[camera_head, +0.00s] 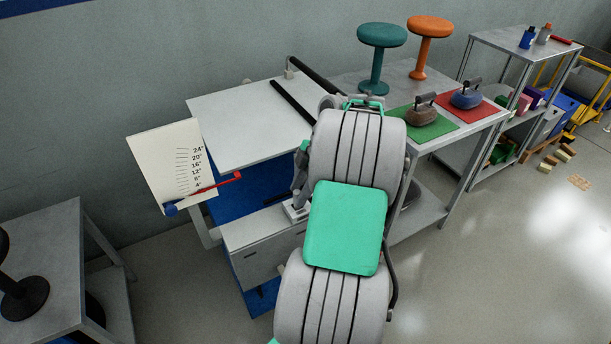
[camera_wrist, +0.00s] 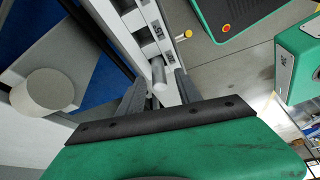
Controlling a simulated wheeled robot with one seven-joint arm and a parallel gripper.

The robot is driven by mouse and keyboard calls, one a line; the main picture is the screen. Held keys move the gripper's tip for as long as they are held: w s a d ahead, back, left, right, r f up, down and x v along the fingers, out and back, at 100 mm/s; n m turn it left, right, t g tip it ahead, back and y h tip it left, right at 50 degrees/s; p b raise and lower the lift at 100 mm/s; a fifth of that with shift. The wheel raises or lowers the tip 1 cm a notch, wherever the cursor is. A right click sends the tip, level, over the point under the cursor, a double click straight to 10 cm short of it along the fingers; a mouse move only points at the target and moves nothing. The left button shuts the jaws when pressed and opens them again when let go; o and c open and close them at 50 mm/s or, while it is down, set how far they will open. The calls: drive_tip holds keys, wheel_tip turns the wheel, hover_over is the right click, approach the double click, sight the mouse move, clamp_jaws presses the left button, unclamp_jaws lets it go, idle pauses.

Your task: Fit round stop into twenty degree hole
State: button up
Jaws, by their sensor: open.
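In the wrist view my gripper (camera_wrist: 159,82) is open, with its two dark fingers apart. A short pale metal cylinder, probably the round stop (camera_wrist: 158,72), shows between and just beyond the fingertips. My arm hides most of the gripper's work area there.
A white tabletop (camera_head: 235,115) lies left of my arm.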

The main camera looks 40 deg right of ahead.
drive_tip(key=p+v, duration=0.3)
drive_tip(key=v, duration=0.7)
drive_tip(key=w+a+r+m, duration=0.2)
drive_tip(key=w+a, duration=0.3)
drive_tip(key=a, duration=0.4)
drive_tip(key=a+m+h, duration=0.2)
drive_tip(key=a+m, duration=0.2)
drive_tip(key=a, duration=1)
drive_tip(key=s+a+f+m+h, duration=0.2)
drive_tip(key=s+a+m, duration=0.4)
drive_tip(key=s+a, duration=0.3)
drive_tip(key=shift+s+f+t, duration=0.2)
drive_tip(key=shift+f+t, duration=0.1)
drive_tip(key=shift+f, duration=0.4)
